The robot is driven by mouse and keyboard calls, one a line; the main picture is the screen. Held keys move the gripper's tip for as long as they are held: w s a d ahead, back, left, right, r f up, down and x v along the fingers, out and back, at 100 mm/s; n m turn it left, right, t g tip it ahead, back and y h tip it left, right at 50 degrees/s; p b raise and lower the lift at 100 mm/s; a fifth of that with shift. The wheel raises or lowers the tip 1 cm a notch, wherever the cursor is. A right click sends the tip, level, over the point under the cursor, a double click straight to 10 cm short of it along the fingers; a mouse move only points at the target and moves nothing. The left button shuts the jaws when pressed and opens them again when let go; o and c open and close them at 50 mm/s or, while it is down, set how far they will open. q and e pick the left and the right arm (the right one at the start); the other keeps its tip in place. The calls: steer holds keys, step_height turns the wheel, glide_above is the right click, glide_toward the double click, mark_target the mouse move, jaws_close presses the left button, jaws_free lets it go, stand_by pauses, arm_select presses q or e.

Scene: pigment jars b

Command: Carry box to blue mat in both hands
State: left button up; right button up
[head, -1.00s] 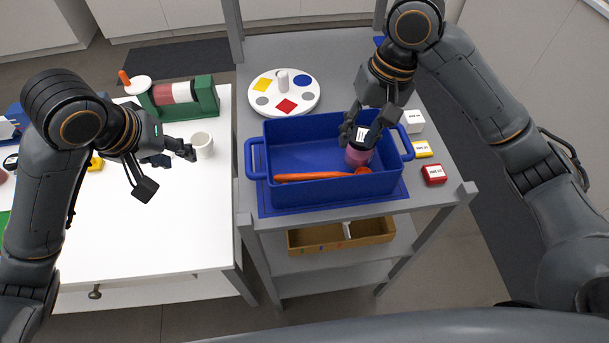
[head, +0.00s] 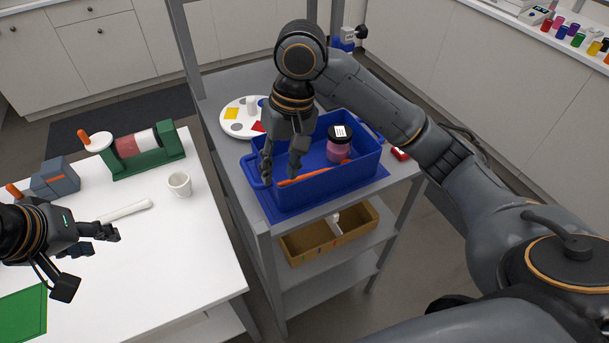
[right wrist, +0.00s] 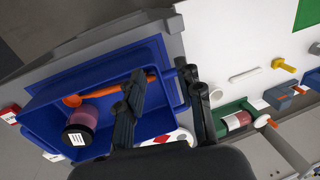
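The blue box (head: 335,187) stands on a blue mat (head: 267,207) on the grey shelf cart. Inside it are a pink jar (head: 338,150) with a dark lid and an orange tool (head: 322,173). My right gripper (head: 281,175) is over the box's left end, by its handle. In the right wrist view its fingers (right wrist: 165,100) are apart, one over the box's inside and one beyond the end wall; contact is unclear. My left gripper (head: 88,262) is open and empty over the white table, away from the box.
The white table (head: 190,240) holds a white cup (head: 180,184), a green-framed roller device (head: 145,150) and a green mat (head: 22,315). A round palette (head: 236,122) lies behind the box. A lower shelf holds a brown tray (head: 330,235). A gap separates table and cart.

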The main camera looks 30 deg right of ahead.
arm_select(q)
steer(key=shift+w+d, duration=0.15)
steer(key=shift+d, duration=0.3)
arm_select(e)
steer(key=d+r, duration=0.4)
steer(key=r, duration=0.7)
steer(key=shift+w, duration=0.2)
steer(key=shift+a, duration=0.1)
